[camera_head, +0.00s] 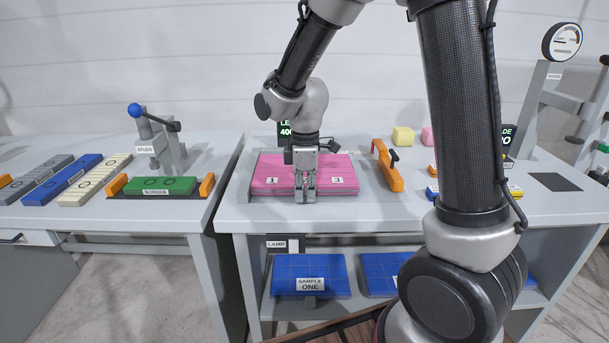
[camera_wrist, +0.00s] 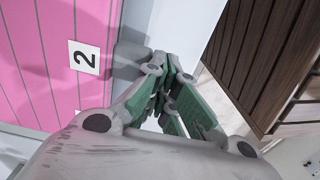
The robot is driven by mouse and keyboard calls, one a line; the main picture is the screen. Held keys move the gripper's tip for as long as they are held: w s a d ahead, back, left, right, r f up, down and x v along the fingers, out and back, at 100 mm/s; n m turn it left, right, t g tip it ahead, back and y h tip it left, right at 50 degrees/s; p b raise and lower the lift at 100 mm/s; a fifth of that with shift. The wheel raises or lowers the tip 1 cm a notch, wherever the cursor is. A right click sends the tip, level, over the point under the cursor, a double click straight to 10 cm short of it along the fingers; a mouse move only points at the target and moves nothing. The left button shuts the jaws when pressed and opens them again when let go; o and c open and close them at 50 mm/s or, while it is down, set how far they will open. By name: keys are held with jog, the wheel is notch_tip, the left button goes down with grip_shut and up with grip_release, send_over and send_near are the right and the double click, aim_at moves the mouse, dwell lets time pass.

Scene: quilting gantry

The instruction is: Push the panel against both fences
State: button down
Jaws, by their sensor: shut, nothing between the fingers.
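In the wrist view the panel (camera_wrist: 50,60) fills the left side and shows label 2, which my gripper hides in the head view. My gripper (camera_head: 305,197) points down at the middle of the panel's near edge. In the wrist view its green-padded fingers (camera_wrist: 168,85) are shut and empty, beside the panel's edge over the pale bench top. I cannot tell whether they touch it. I cannot clearly make out the two fences.
An orange clamp-like piece (camera_head: 387,168) stands right of the panel. Left of it, another bench holds a green block (camera_head: 160,186) between orange stops. Blue sample boxes (camera_head: 310,273) sit on the shelf below. A brown slatted surface (camera_wrist: 265,60) shows beyond the bench edge.

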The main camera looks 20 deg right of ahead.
aim_at(305, 191)
jog(key=shift+w+d, duration=0.25)
jog(key=shift+w, duration=0.5)
jog(key=shift+w+d, duration=0.2)
jog(key=shift+w, duration=0.5)
jog(key=shift+s+a, duration=0.25)
jog(key=shift+s, duration=0.5)
dwell(0.7)
notch_tip(305, 191, up, 9)
dwell(0.8)
dwell(0.3)
